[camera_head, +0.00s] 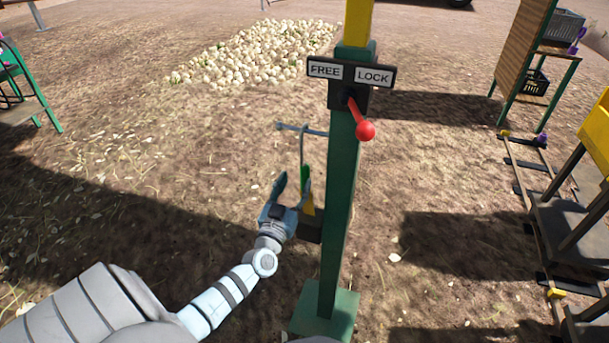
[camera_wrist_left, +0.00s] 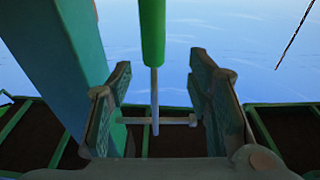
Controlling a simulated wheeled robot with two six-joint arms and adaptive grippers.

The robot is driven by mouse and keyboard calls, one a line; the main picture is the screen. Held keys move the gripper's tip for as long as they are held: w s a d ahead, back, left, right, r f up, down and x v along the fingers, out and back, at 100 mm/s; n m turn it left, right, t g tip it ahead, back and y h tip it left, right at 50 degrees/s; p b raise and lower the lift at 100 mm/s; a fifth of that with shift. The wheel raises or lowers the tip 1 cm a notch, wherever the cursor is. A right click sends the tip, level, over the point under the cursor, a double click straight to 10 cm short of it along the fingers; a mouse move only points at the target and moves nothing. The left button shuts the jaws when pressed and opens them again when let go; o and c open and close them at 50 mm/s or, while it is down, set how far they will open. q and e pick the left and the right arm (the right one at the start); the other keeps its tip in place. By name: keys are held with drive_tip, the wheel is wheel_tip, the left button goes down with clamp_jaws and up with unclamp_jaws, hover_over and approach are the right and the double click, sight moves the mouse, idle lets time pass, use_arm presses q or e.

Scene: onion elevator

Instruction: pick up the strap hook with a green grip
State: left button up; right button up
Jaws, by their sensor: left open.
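The strap hook's green grip (camera_head: 304,176) shows beside the green post in the head view, below a thin bluish bar. In the left wrist view the green grip (camera_wrist_left: 152,32) comes down from the top, with a thin grey rod below it crossing a short crossbar (camera_wrist_left: 160,121). My left gripper (camera_head: 292,184) is open next to the grip, close to the post's left side. In the left wrist view its fingers (camera_wrist_left: 162,80) stand apart on either side of the rod, and I see no finger closed on it. My right gripper is not in view.
The green post (camera_head: 339,200) stands just right of my gripper, with a FREE/LOCK sign (camera_head: 350,72) and a red-knobbed lever (camera_head: 365,130). A dark block (camera_head: 310,228) juts from its left side. Onions (camera_head: 255,55) lie behind; a rail track (camera_head: 530,195) runs right.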

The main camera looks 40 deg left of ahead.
sight(303, 170)
use_arm(q)
drive_tip(key=x, duration=0.2)
drive_tip(key=b+x, duration=0.1)
drive_tip(key=x, duration=0.3)
drive_tip(key=shift+w+d+r+b, duration=0.25)
drive_tip(key=shift+w+b, duration=0.05)
drive_tip(key=shift+w, duration=0.1)
drive_tip(key=shift+s, duration=0.1)
clamp_jaws()
